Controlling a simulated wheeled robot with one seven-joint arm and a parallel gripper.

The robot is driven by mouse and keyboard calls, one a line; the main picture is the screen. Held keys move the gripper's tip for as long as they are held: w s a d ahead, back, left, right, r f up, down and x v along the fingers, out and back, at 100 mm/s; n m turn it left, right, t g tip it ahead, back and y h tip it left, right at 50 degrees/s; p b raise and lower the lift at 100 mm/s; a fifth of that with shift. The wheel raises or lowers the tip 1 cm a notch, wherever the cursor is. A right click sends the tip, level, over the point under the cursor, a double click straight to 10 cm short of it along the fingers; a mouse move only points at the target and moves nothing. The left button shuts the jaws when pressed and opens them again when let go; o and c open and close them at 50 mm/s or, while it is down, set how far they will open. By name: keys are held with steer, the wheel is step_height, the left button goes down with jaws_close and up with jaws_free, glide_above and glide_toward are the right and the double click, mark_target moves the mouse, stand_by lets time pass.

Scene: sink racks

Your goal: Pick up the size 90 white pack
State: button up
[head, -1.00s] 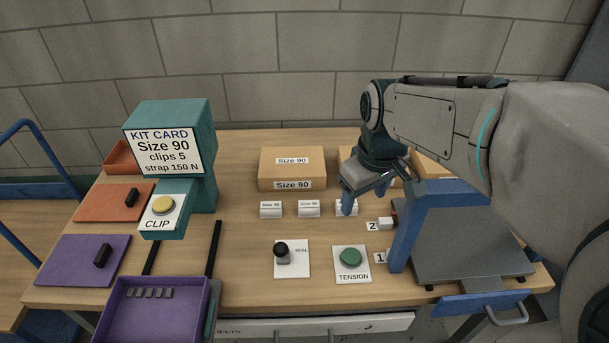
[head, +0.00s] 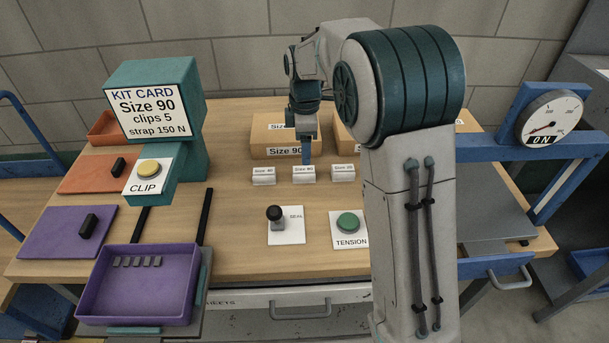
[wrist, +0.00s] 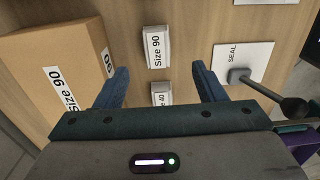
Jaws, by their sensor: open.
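The size 90 white pack (head: 304,174) is the middle of three small white packs in a row on the table. In the wrist view the size 90 pack (wrist: 155,47) lies just beyond the fingertips, roughly centred between them. My gripper (head: 307,160) points down above and just behind that pack in the head view. In the wrist view my gripper (wrist: 159,72) is open with nothing between its fingers. A size 40 pack (wrist: 160,95) shows nearer the palm, partly hidden by it. My gripper's exact height above the packs is hard to tell.
A cardboard Size 90 box (head: 262,138) stands close behind the packs. Another white pack (head: 343,172) is to the right. In front are the SEAL knob (head: 275,213) and TENSION button (head: 348,222). The kit card (head: 152,112) stands left, a purple tray (head: 140,305) at front left.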

mark_target(304, 170)
steer(key=f, duration=0.9)
steer(key=shift+w+a, duration=0.1)
steer(key=shift+w, duration=0.15)
steer(key=c, duration=1.1)
